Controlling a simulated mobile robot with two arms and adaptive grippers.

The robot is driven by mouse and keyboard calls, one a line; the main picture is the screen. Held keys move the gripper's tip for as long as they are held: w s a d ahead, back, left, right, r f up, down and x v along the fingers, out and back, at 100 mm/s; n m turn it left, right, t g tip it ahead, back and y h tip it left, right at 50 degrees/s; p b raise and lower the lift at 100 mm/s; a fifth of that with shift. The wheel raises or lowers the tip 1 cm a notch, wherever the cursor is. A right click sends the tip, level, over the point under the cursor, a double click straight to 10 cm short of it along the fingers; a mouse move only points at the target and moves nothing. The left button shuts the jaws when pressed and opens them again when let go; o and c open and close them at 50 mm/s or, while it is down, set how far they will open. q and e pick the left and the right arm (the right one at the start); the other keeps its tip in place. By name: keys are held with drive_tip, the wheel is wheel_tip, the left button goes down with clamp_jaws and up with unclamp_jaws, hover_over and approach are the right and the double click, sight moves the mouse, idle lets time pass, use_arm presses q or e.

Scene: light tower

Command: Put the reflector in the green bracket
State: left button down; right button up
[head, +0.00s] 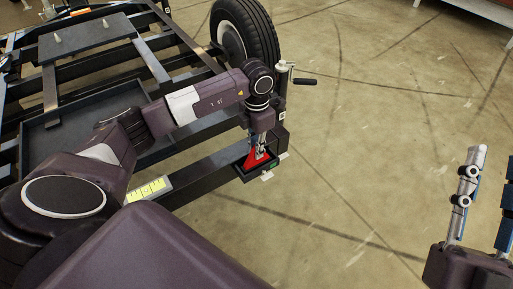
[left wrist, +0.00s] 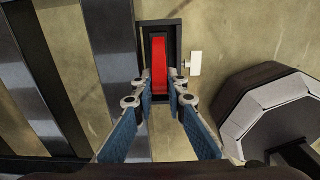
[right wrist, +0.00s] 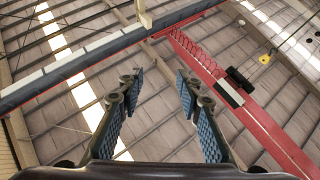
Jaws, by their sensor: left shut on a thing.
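The red reflector (head: 255,158) is at the corner of the dark trailer frame. In the left wrist view the reflector (left wrist: 160,66) is a long red strip inside the outline of a dark rectangular bracket (left wrist: 147,60). In the head view the bracket shows a small green patch (head: 273,165) beside the reflector. My left gripper (head: 260,143) points down over it and is shut on the reflector; its fingertips (left wrist: 157,88) are at the strip's near end. I cannot tell how deep the reflector sits. My right gripper (head: 484,165) is open and empty, away to the right.
The trailer frame (head: 215,168) fills the left, with a wheel (head: 255,35) behind my left arm. A jack with a crank handle (head: 303,81) stands near the gripper. A yellow label (head: 147,190) is on the frame. The concrete floor (head: 380,140) to the right is clear.

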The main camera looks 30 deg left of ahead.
use_arm(q)
drive_tip(key=c, duration=1.9)
unclamp_jaws()
drive_tip(key=shift+c, duration=0.2)
